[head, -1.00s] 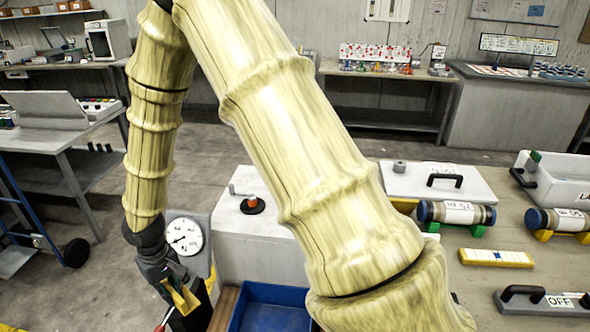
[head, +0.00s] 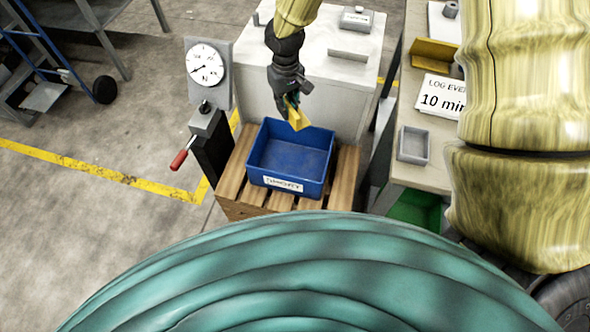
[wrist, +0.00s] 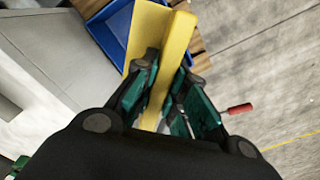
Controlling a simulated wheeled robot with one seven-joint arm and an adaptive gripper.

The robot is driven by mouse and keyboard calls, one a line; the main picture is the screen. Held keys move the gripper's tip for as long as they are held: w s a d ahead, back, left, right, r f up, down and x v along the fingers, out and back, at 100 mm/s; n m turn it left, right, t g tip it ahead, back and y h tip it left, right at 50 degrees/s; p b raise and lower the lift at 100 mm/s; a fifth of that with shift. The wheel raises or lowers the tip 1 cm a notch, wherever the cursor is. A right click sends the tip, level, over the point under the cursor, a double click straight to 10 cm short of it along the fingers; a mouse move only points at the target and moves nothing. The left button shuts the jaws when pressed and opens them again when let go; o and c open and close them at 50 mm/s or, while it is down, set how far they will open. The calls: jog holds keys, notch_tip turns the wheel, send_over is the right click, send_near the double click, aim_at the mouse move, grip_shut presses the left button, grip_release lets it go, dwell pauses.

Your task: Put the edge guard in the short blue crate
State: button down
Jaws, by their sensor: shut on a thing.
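My gripper (head: 291,99) is shut on a yellow, angled edge guard (head: 298,118), which hangs down over the back part of the short blue crate (head: 318,190). The crate is labelled "SHORT", looks empty, and sits on a wooden pallet. In the wrist view, the edge guard (wrist: 160,50) is between the finger pads of my gripper (wrist: 165,90), and part of the blue crate (wrist: 113,30) shows beyond it. I cannot tell how high the guard is above the crate.
A dial gauge (head: 207,66) and a red-handled lever (head: 180,158) stand left of the crate. A pale cabinet (head: 335,60) is behind it. A bench (head: 425,172) with a small grey tray (head: 413,145) is at right, with a green crate (head: 415,208) below.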

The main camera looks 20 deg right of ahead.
aim_at(291, 170)
jog(key=w+f+n+b, duration=0.1)
jog(key=f+n+b, duration=0.2)
jog(key=f+b, duration=0.6)
jog(key=w+d+f+n+b, duration=0.1)
jog(key=f+n+b, duration=0.2)
jog(key=f+b, duration=0.6)
jog(key=w+d+f+n+b, duration=0.1)
jog(key=f+b, duration=0.9)
jog(key=f, duration=1.1)
jog(key=shift+w+f+n, duration=0.4)
jog(key=shift+w+n, duration=0.2)
jog(key=shift+n, duration=0.5)
jog(key=c, duration=1.9)
grip_release()
jog(key=shift+f, duration=0.1)
jog(key=o, duration=0.4)
jog(key=shift+o, duration=0.2)
notch_tip(291, 170, up, 12)
jog(key=p, duration=0.2)
